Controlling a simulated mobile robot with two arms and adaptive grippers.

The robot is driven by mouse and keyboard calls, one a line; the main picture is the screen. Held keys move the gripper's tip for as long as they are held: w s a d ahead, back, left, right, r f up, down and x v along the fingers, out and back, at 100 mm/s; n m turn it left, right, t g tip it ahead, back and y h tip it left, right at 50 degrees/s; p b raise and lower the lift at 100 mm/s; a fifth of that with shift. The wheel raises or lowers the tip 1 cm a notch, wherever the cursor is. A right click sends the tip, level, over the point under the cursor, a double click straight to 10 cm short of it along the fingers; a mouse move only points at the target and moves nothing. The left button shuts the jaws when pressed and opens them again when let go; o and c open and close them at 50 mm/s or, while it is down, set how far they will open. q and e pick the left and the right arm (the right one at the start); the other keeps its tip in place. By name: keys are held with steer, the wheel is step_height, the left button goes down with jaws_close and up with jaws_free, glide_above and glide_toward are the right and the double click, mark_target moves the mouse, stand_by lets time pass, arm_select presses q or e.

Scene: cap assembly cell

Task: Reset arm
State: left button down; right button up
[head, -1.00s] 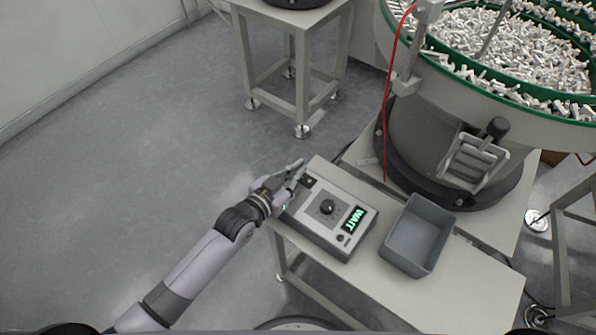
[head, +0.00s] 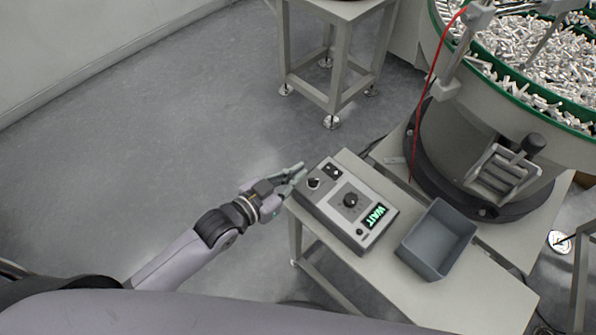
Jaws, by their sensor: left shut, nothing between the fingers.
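My left gripper (head: 297,172) is shut and empty. Its fingertips are just left of the upper left corner of the grey control box (head: 348,205), and a small gap seems to lie between them. The box has knobs, a small switch and a green display reading "WAIT" (head: 376,215). My left arm comes in from the lower left, and a pale link of mine crosses the bottom edge. My right gripper is not in view.
The control box stands on a light table (head: 385,290) beside an empty grey bin (head: 437,239). A large green-rimmed bowl feeder (head: 520,90) full of small pale parts stands at the upper right. Another table (head: 335,60) stands behind. The floor on the left is clear.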

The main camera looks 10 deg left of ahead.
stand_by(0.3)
arm_select(q)
steer(key=s+a+f+n+g+y, duration=0.2)
steer(key=s+a+n+g+y, duration=0.15)
steer(key=s+a, duration=0.45)
steer(key=s+a+f+n+g+y, duration=0.1)
steer(key=s+a+n+g+y, duration=0.1)
steer(key=s+a+g+y, duration=0.6)
steer(key=s+d+f+t+h, duration=0.1)
steer(key=s+f, duration=0.1)
steer(key=f, duration=1)
steer(key=s+d+f+t+h, duration=0.1)
steer(key=f+h, duration=0.1)
steer(key=f, duration=1.1)
steer(key=s+a+f+g, duration=0.2)
steer(key=s+f, duration=1.5)
steer(key=shift+s+a+f, duration=0.35)
steer(key=shift+s+f, duration=0.05)
steer(key=shift+m, duration=0.25)
